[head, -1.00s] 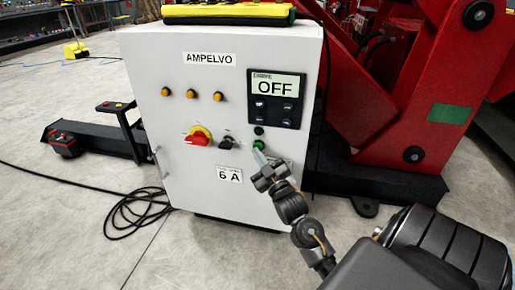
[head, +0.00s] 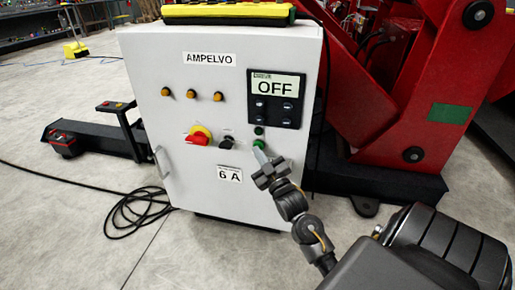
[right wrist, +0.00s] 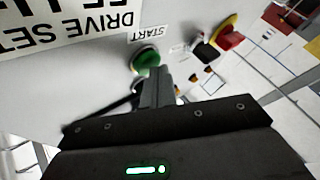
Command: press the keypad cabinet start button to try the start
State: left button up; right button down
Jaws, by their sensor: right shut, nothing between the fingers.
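The grey keypad cabinet (head: 180,130) stands upright in the head view, with a keypad (head: 285,113) and a display reading OFF (head: 275,87). The green start button (head: 259,143) is below the keypad. In the right wrist view the green start button (right wrist: 145,60) sits beside a START label (right wrist: 146,33). My right gripper (head: 261,157) is shut and empty, its tip at the lower edge of the button in the picture. In the wrist view the closed fingers (right wrist: 155,75) overlap the button's edge; I cannot tell whether they touch it. My left gripper is not in view.
A red and yellow rotary switch (head: 199,135), a black knob (head: 226,143) and amber lamps (head: 191,94) are on the same panel. The red positioner (head: 385,110) stands at the right. A black cable (head: 130,212) lies on the floor at the left.

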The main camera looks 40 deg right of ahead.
jog(key=shift+s+a, duration=0.1)
jog(key=shift+s+a+p, duration=0.45)
jog(key=shift+a+p, duration=0.1)
jog(key=shift+a, duration=0.05)
jog(key=s+a+p, duration=0.1)
jog(key=a, duration=0.1)
jog(key=s+a+p, duration=0.1)
jog(key=a, duration=0.1)
jog(key=shift+s, duration=0.4)
dwell(1.0)
